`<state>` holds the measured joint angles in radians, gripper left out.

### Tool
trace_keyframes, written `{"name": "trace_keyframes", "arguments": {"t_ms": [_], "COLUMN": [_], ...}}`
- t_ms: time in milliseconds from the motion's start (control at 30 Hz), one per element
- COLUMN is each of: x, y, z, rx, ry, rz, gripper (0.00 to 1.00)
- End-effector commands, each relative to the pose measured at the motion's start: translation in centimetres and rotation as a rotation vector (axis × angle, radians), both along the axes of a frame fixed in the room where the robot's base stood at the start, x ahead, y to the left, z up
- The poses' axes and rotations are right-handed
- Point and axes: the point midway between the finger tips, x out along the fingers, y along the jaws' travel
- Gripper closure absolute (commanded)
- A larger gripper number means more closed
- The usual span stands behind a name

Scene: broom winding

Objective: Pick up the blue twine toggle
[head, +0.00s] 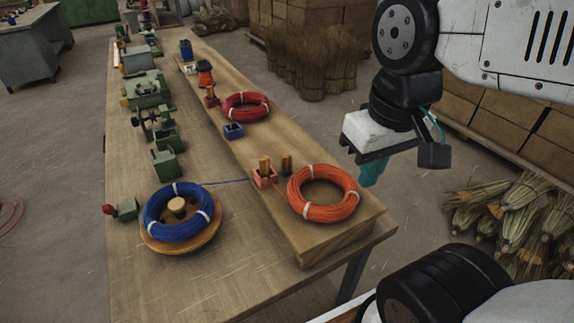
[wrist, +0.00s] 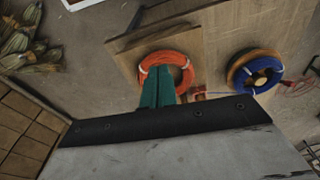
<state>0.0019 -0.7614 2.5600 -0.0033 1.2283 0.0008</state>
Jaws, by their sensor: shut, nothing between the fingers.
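A blue twine coil (head: 158,226) with white ties lies on a round wooden spool (head: 187,247) on the bench. A thin blue strand runs right from it to a small orange-red block (head: 264,180). An upright wooden peg (head: 265,164) stands in that block, at the strand's end; I cannot tell surely that it is the blue twine toggle. A darker peg (head: 287,164) stands beside it. The coil (wrist: 269,89) and block (wrist: 198,93) also show in the wrist view. My gripper (head: 372,172) is shut and empty, right of the orange coil; its teal fingers (wrist: 158,88) meet.
An orange coil (head: 345,210) lies on the raised board, between the pegs and my gripper. A red coil (head: 246,106), a blue holder (head: 233,131) and green machines (head: 165,138) stand farther back. Broom bundles (head: 510,215) lie on the floor at right.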

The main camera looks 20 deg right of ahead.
Motion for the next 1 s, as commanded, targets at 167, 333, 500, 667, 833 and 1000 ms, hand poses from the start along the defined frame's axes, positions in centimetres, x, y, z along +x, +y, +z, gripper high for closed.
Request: {"name": "trace_keyframes", "arguments": {"t_ms": [167, 333, 500, 667, 833, 1000], "x": [0.0, 0.0, 0.4, 3.1, 8.5, 14.6], "y": [0.0, 0.0, 0.2, 0.5, 1.3, 2.1], "z": [0.0, 0.0, -0.8, -1.8, -3.3, -5.6], "rx": [0.000, 0.000, 0.000, -0.002, -0.003, -0.005], "ry": [0.000, 0.000, 0.044, 0.140, 0.207, 0.232], "rz": [0.000, 0.000, 0.008, 0.026, 0.048, 0.068], "gripper": [1.00, 0.94, 0.67, 0.67, 0.67, 0.67]}}
